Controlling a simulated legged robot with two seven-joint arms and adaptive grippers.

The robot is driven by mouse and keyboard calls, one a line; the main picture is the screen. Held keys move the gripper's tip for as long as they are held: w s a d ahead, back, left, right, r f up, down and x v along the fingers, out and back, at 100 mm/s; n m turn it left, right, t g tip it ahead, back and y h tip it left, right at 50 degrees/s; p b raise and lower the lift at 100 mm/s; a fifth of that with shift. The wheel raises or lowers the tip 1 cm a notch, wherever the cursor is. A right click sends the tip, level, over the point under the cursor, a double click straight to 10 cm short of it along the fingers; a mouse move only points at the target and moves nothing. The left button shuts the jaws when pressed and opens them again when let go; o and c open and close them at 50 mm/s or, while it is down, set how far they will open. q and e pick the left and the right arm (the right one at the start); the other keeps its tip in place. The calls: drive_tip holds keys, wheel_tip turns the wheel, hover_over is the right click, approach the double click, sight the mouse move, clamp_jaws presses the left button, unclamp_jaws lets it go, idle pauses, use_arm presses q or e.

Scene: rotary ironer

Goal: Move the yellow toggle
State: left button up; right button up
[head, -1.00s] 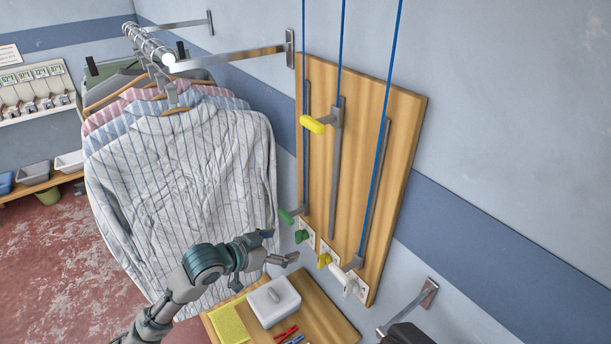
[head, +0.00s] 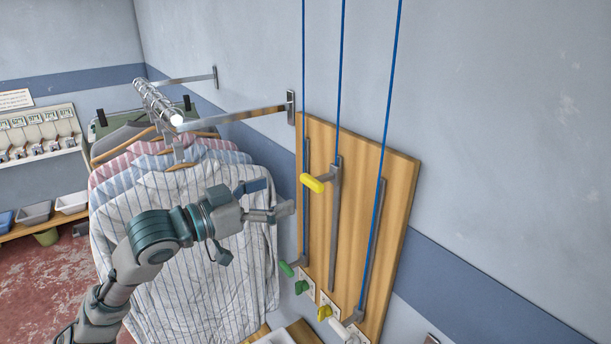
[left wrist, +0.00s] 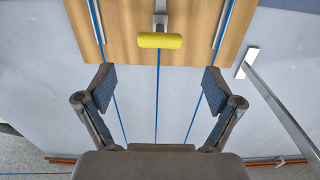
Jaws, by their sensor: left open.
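A wooden board (head: 403,190) on the wall carries slotted rails and blue cords. A yellow handle (head: 312,183) sticks out from the middle rail, near its upper end. A small yellow knob (head: 324,312) sits lower on the board, on a white plate between a green and a white knob. My left gripper (head: 270,198) is left of and slightly below the yellow handle, apart from it. In the left wrist view the gripper (left wrist: 159,90) is open and empty, with the yellow handle (left wrist: 160,40) ahead, between the lines of its two fingers. My right gripper is out of view.
A green handle (head: 286,268) and a white handle (head: 353,317) sit low on the side rails. Striped shirts (head: 170,265) hang behind my left arm, under a metal rail (head: 158,105).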

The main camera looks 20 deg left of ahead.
sight(307, 182)
use_arm(q)
drive_tip(key=p+x, duration=0.1)
drive_tip(key=x, duration=0.5)
drive_tip(key=shift+w+d, duration=0.25)
drive_tip(key=shift+w, duration=0.05)
drive_tip(key=shift+w+d, duration=0.25)
drive_tip(key=shift+w, duration=0.25)
drive_tip(key=shift+a, duration=0.1)
